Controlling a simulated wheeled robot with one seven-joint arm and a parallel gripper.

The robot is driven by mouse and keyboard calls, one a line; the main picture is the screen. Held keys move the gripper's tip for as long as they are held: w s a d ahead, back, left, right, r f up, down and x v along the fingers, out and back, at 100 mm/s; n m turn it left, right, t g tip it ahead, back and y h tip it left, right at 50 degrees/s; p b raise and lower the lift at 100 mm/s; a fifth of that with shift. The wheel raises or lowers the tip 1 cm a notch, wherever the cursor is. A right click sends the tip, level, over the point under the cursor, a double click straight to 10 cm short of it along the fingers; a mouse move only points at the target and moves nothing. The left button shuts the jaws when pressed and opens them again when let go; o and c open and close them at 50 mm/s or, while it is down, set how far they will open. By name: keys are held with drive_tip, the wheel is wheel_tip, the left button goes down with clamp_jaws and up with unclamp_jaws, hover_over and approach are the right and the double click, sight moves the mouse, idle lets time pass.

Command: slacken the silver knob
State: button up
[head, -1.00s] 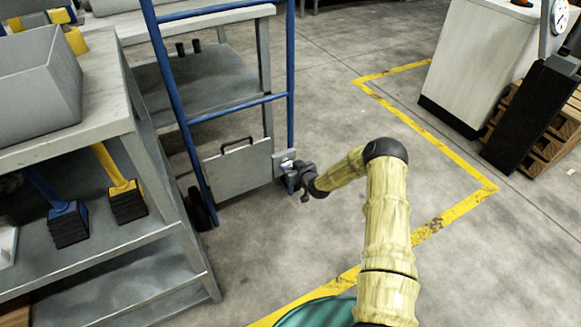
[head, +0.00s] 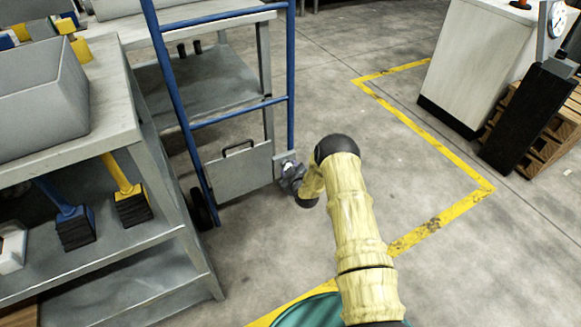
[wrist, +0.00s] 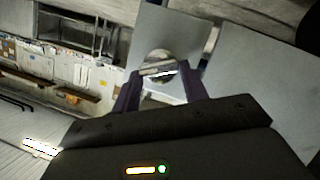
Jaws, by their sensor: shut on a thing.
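The silver knob (wrist: 158,68) shows in the wrist view as a round, shiny piece in front of a grey plate (wrist: 170,38). My gripper (wrist: 158,88) is shut on it, with one dark finger on each side. In the head view my gripper (head: 291,177) is at the lower right of the blue hand truck (head: 181,95), beside its grey panel (head: 240,175).
A grey shelf unit (head: 118,75) with a grey bin (head: 40,95) and brushes stands at the left. A white cabinet (head: 480,60) and wooden pallets (head: 545,120) stand at the right. The floor between is clear, with a yellow line (head: 440,220).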

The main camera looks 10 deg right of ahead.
drive_tip(key=shift+a+f+n+t+h+b, duration=0.1)
drive_tip(key=shift+f+n+t+h+b, duration=0.3)
drive_tip(key=shift+n+t+b, duration=1.65)
drive_tip(key=shift+a+f+n+t+h+b, duration=0.3)
drive_tip(key=shift+n+b, duration=0.9)
drive_tip(key=shift+n, duration=2.3)
drive_tip(key=shift+d+f+n+t+h+b, duration=0.1)
drive_tip(key=shift+f+n+t+h+b, duration=0.35)
drive_tip(key=shift+n+t+b, duration=1.6)
drive_tip(key=shift+n+g+y+p, duration=0.25)
drive_tip(key=shift+n+g+p, duration=0.1)
drive_tip(key=shift+n+g, duration=0.6)
drive_tip(key=shift+s, duration=0.1)
drive_tip(key=o, duration=1)
drive_tip(key=shift+s, duration=0.1)
drive_tip(key=p+v, duration=0.7)
drive_tip(key=v, duration=1)
drive_tip(key=shift+s+r, duration=0.1)
